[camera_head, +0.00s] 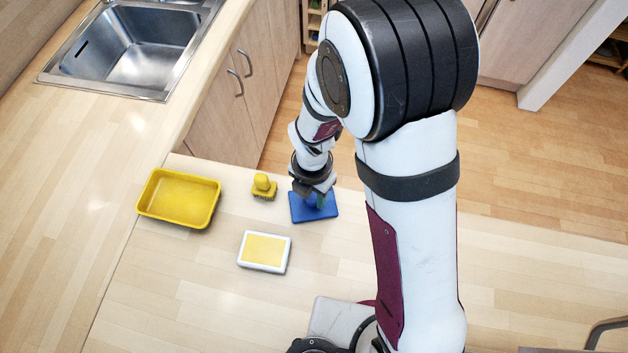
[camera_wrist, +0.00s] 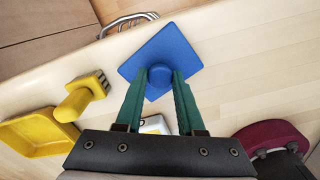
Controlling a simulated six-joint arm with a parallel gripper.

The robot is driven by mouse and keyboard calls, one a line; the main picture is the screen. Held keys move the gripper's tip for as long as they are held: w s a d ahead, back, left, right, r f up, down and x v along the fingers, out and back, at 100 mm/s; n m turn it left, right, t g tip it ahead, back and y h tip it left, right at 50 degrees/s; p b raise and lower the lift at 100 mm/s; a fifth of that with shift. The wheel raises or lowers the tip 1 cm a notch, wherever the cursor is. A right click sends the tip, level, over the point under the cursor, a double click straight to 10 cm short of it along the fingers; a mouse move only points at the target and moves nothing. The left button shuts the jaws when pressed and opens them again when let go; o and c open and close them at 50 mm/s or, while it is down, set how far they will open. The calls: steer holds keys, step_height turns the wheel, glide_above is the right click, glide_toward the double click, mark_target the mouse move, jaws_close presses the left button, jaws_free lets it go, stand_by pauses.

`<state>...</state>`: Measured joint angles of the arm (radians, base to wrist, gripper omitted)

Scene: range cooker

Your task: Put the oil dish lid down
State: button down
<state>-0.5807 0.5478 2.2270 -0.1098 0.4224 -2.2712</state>
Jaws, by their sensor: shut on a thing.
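The oil dish lid (camera_head: 328,212) is a flat blue rectangle with a round knob on top. My gripper (camera_head: 316,194) is over it, with its green fingers closed on the knob. In the wrist view the lid (camera_wrist: 160,47) lies beyond the fingertips, and the gripper (camera_wrist: 162,77) has one finger on each side of the knob. The lid is level at or just above the counter; I cannot tell if it touches. A white-rimmed dish (camera_head: 264,252) with a yellow inside, likely the oil dish, stands uncovered to the lower left of the lid.
A yellow brush (camera_head: 263,186) stands left of the lid, near the counter's back edge. A yellow tub (camera_head: 179,199) is farther left. A steel sink (camera_head: 140,48) is at the upper left. The wooden counter (camera_head: 190,290) is bare at the lower left.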

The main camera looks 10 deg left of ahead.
mark_target(313, 198)
steer(key=shift+f, duration=0.1)
steer(key=c, duration=0.5)
jaws_free()
step_height(313, 198, up, 12)
steer(key=s+d+r+n, duration=0.2)
steer(key=s+d+n, duration=0.2)
steer(key=n, duration=0.7)
steer(key=s+d+r+n+y, duration=0.1)
steer(key=s+d+r+n, duration=0.2)
steer(key=n, duration=0.9)
steer(key=s+d+r+n, duration=0.2)
steer(key=s+d+n, duration=0.4)
steer(key=n, duration=0.6)
steer(key=shift+s+d+r+y, duration=0.1)
steer(key=shift+d+r+y, duration=0.2)
steer(key=shift+y, duration=0.1)
